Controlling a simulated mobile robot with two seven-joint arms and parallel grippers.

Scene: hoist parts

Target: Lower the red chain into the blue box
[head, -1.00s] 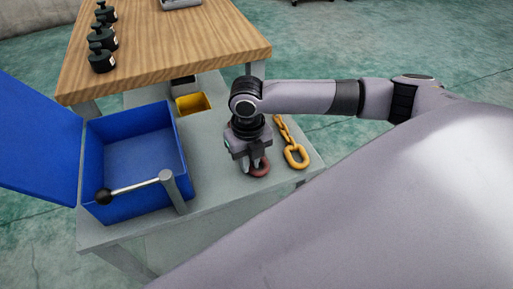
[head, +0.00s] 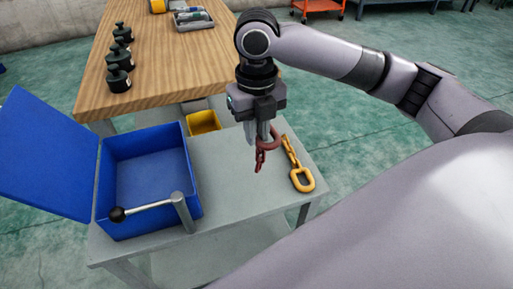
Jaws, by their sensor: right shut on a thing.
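The red chain (head: 261,158) hangs from my right gripper (head: 263,137), which is shut on its upper link. The chain hangs above the grey bench, to the right of the blue box; whether its lower end touches the bench I cannot tell. The blue box (head: 187,160) stands on the left part of the bench with its lid (head: 45,155) open to the left. The box's inside looks empty. My left gripper is not in view.
A yellow chain (head: 302,180) lies on the grey bench (head: 228,197) right of the red chain. A lever with a black knob (head: 117,214) stands at the box's front. A yellow bin (head: 203,122) is behind. Black weights (head: 118,77) stand on the wooden table (head: 165,70).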

